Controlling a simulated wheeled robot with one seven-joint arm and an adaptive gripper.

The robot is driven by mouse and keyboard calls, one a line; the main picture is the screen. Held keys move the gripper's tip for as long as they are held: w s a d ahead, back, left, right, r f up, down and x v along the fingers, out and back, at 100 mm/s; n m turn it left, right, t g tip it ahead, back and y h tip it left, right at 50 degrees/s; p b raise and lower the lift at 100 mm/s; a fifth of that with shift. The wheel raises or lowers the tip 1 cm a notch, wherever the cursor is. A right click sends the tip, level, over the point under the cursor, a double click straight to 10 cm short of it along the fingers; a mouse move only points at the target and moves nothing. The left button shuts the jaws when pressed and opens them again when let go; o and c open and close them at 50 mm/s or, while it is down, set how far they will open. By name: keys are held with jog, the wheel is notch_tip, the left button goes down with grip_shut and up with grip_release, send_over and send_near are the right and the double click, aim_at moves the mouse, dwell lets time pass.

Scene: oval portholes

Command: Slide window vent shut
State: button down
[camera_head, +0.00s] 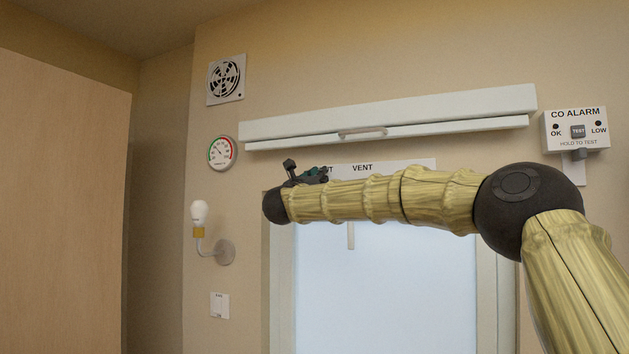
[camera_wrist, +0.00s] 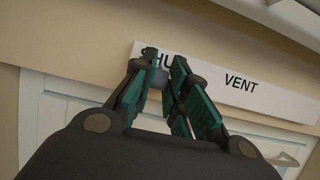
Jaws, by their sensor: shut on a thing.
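The white vent strip (camera_head: 400,165) sits above the window, lettered VENT; it also shows in the wrist view (camera_wrist: 285,105), with another word at its left partly covered by my fingers. My gripper (camera_head: 318,174) is at the left part of this strip. In the wrist view, my gripper's (camera_wrist: 162,68) teal-padded fingers are shut on a small grey knob (camera_wrist: 160,77) in front of the strip. Only a little of the knob shows between the fingertips. In the head view my arm hides the knob and the strip's lower left part.
A long white housing (camera_head: 390,110) with a handle (camera_head: 362,132) runs above the strip. A CO alarm (camera_head: 575,130) is at the right. A round gauge (camera_head: 222,152), a fan grille (camera_head: 226,79) and a wall lamp (camera_head: 200,215) are at the left. The window (camera_head: 390,290) is below.

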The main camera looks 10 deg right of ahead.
jog(key=shift+r, duration=0.1)
jog(key=c, duration=1.6)
grip_release()
jog(key=shift+a, duration=0.1)
jog(key=shift+o, duration=1.1)
jog(key=shift+w+a, duration=0.1)
jog(key=shift+w, duration=0.05)
jog(key=v, duration=1.2)
